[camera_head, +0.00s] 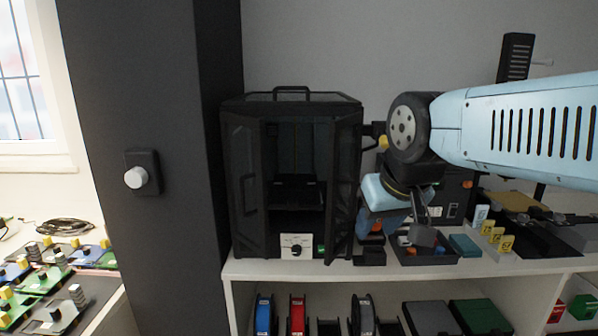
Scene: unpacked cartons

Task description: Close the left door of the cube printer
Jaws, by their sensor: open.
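The cube printer is a black box-shaped cabinet (294,97) with a top handle, on a white shelf beside a dark column. Its left door (243,215) is a dark panel with a bar handle, standing open on the left side of the front. Its right door (344,200) also stands open, angled outward. The dark inside shows between the doors. My gripper (423,232) is open, points down, and is apart from the printer, to the right of its right door. Its fingertips are small and dark over a black tray, so whether anything lies between them is unclear.
The dark column (150,80) stands close to the printer's left. A black tray of small parts (440,255), a teal block (464,244) and yellow pieces (500,238) crowd the white shelf (300,270) at right. Spools sit below. My arm spans the right side.

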